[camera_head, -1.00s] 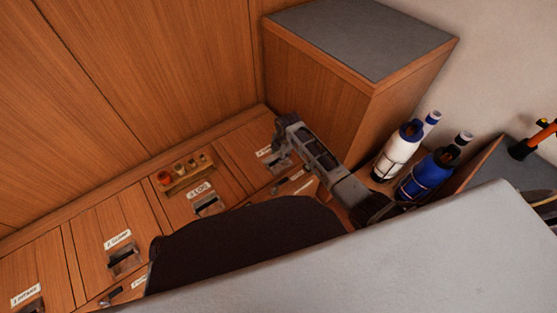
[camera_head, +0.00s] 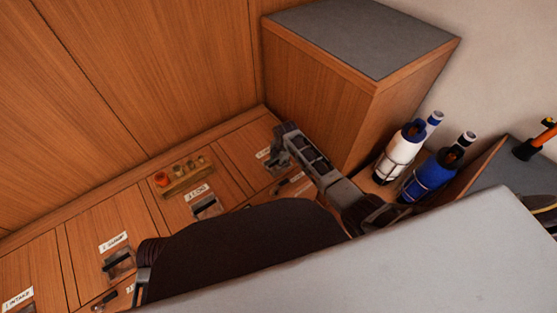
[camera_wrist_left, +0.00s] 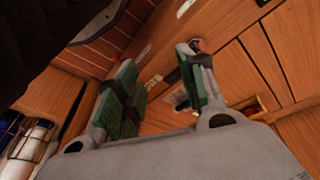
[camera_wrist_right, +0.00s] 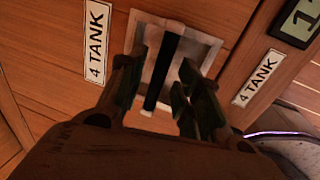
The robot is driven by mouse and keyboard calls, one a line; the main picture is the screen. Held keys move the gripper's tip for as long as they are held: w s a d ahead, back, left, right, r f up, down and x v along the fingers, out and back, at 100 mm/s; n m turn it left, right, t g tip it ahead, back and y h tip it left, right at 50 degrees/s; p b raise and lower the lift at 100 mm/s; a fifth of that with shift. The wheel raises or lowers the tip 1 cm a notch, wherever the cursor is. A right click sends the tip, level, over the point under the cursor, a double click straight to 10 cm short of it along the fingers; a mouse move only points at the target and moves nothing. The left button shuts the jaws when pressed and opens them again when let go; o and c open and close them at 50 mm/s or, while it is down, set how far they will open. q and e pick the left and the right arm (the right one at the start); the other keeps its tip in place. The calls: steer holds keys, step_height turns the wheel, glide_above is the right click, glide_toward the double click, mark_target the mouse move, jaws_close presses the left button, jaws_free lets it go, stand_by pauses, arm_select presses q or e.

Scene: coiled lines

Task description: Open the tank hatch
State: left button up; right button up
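The tank hatch (camera_wrist_right: 60,45) is a wooden panel with "4 TANK" labels (camera_wrist_right: 97,42) near it in the right wrist view. A pale square recess (camera_wrist_right: 205,45) there holds a dark bar handle (camera_wrist_right: 163,70). My right gripper (camera_wrist_right: 160,80) is open, its fingers on either side of the bar; whether they touch it I cannot tell. My left gripper (camera_wrist_left: 158,62) is open and empty in the left wrist view, above the wood panels.
Other hatches with recessed pulls run left, including "LOG" (camera_head: 197,192). A tall grey-topped cabinet (camera_head: 370,35) is beside my right gripper. A white bottle (camera_head: 397,160) and a blue bottle (camera_head: 430,178) stand at right.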

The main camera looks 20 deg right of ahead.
jaws_close()
arm_select(q)
steer(key=shift+f, duration=0.25)
steer(key=shift+w+r, duration=0.2)
steer(key=shift+w, duration=0.05)
steer(key=shift+r, duration=0.1)
arm_select(e)
steer(key=shift+r, duration=0.1)
